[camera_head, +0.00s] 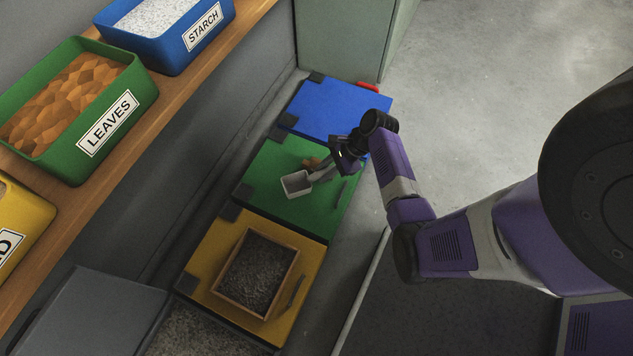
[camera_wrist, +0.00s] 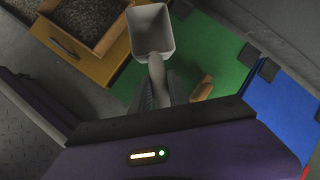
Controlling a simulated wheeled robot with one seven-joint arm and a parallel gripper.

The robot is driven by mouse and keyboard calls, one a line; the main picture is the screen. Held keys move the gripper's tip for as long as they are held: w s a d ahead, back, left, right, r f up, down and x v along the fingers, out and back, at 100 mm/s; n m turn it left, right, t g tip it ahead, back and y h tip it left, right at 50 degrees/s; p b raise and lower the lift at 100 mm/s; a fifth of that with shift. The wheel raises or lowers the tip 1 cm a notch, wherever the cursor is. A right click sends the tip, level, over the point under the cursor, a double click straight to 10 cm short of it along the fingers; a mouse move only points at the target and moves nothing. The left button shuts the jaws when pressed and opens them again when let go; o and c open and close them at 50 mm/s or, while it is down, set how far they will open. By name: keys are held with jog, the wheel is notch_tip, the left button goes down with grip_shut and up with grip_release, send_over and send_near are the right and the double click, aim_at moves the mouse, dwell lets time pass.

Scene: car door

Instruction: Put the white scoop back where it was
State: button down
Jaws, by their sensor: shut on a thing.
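The white scoop (camera_head: 297,184) is in my gripper (camera_head: 340,158), over the green lid (camera_head: 275,180). The scoop's square cup points left, away from the gripper, and looks empty. In the wrist view the cup (camera_wrist: 150,32) is at the top, and its handle runs down into my gripper (camera_wrist: 157,88), which is shut on it. I cannot tell whether the scoop touches the lid or hangs just above it. A small brown piece (camera_head: 311,162) lies on the green lid beside the handle, and it also shows in the wrist view (camera_wrist: 202,88).
A wooden tray of dark grit (camera_head: 257,271) sits on the yellow lid (camera_head: 215,252). A blue lid (camera_head: 335,110) lies beyond the green one. A grey lid (camera_head: 95,310) stands open at lower left. Bins of leaves (camera_head: 75,105) and starch (camera_head: 165,25) stand on the wooden shelf (camera_head: 170,95).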

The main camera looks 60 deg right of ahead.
notch_tip(320, 180, down, 16)
jog(key=b, duration=0.8)
jog(key=c, duration=1.3)
grip_release()
jog(key=shift+o, duration=0.2)
